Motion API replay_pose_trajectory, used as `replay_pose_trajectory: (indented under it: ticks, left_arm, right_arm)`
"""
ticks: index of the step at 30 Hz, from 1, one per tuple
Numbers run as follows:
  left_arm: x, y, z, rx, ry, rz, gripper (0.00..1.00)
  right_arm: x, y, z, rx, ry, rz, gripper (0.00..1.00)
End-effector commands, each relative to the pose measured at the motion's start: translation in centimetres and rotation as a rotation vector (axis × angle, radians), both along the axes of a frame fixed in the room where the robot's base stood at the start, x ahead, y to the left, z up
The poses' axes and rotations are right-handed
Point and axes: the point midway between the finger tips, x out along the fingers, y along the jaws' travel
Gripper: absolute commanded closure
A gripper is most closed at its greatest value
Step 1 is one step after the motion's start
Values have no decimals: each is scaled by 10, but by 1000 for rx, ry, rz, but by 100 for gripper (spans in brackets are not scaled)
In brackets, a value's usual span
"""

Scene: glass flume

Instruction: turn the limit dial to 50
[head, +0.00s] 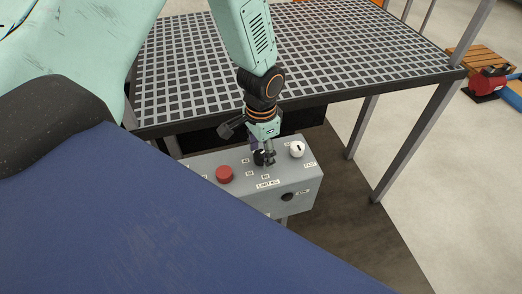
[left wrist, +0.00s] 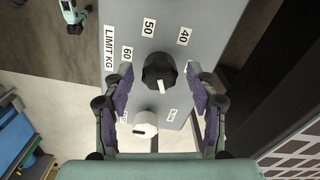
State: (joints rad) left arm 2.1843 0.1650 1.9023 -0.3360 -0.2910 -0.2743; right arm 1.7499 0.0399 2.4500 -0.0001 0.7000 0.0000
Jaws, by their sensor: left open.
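The limit dial (left wrist: 158,68) is a black knob with a white mark, on a grey control box (head: 205,165). In the left wrist view the mark points down, toward a white knob (left wrist: 146,122) and away from the 50 label (left wrist: 149,27). The 40 label (left wrist: 184,37) is upper right and the 60 label (left wrist: 127,54) is left. My left gripper (head: 266,156) is open, with one finger on each side of the dial. Gaps show between the fingers and the dial. In the head view the gripper partly hides the dial. My right gripper is not in view.
A red button (head: 224,174) sits left of the dial on the box. A dark round fitting (head: 287,197) is on the box's front face. A grated table (head: 340,45) stands behind, its edge close to my left wrist. Open floor lies to the right.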

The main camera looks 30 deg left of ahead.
Motion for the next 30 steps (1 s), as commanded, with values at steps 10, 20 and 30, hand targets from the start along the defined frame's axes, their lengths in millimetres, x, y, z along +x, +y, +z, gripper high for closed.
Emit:
replay_pose_trajectory:
  ticks: [10,20,30]
  left_arm:
    - [0,0,0,0,0,0,66]
    - [0,0,0,0,1,0,94]
    - [0,0,2,0,3,74,96]
  right_arm:
    - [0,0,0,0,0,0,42]
    - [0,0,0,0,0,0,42]
    - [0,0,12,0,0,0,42]
